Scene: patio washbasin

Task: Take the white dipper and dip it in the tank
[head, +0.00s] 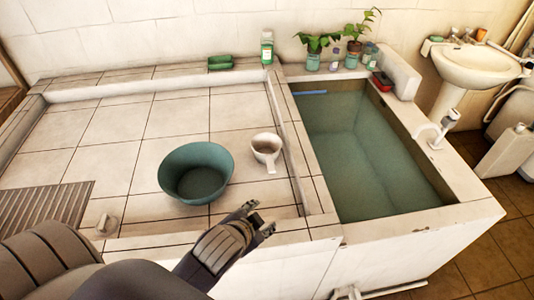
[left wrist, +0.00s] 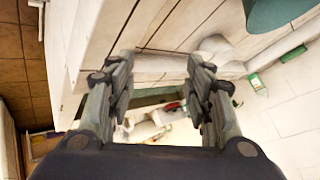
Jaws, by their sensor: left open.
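The white dipper (head: 265,148) sits on the tiled counter beside the tank, its short handle pointing toward me. In the left wrist view, a pale rounded shape (left wrist: 216,47) past the fingers looks like the dipper. The tank (head: 478,188) is at the right, full of greenish water (head: 365,160). My left gripper (head: 262,218) is at the counter's front edge, below the dipper in the picture and apart from it. Its two fingers (left wrist: 160,82) are spread and empty in the left wrist view. My right gripper does not show.
A teal basin (head: 196,172) stands left of the dipper. A low tiled ledge (head: 290,150) separates counter and tank. Green sponges (head: 221,62), a green bottle (head: 267,47) and potted plants (head: 313,60) line the back. A white washbasin (head: 476,65) stands at the far right.

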